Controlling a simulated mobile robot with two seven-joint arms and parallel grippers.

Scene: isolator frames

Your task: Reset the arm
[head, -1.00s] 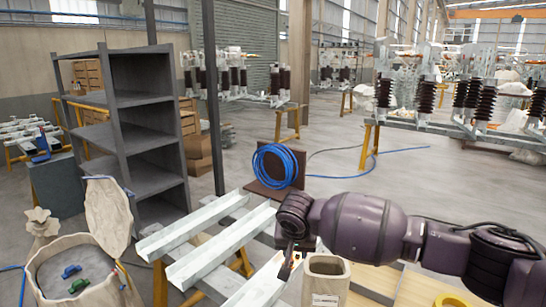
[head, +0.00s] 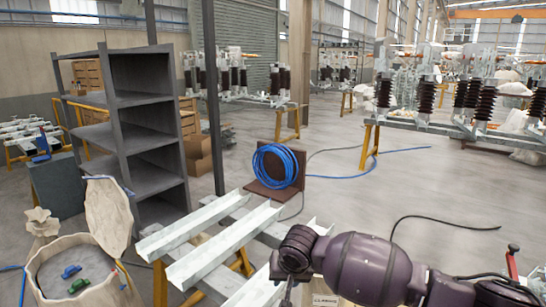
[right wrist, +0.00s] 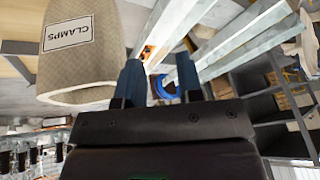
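My right arm (head: 365,265) comes in from the right in the head view, and its gripper (head: 288,296) points down at the bottom edge, over the pale metal beams. In the right wrist view the two blue-grey fingers of my right gripper (right wrist: 160,80) stand apart with nothing held between them. A beige bin labelled CLAMPS (right wrist: 90,72) is beside the fingers there. In the head view only a bit of this bin (head: 325,299) shows beneath my arm. My left gripper is not in view.
Pale metal beams (head: 222,246) lie on yellow supports. A blue coil (head: 277,166) stands behind them. A round beige container (head: 50,262) holding blue and green pieces is at lower left. A grey shelf (head: 135,130) stands behind it. The floor at centre right is open.

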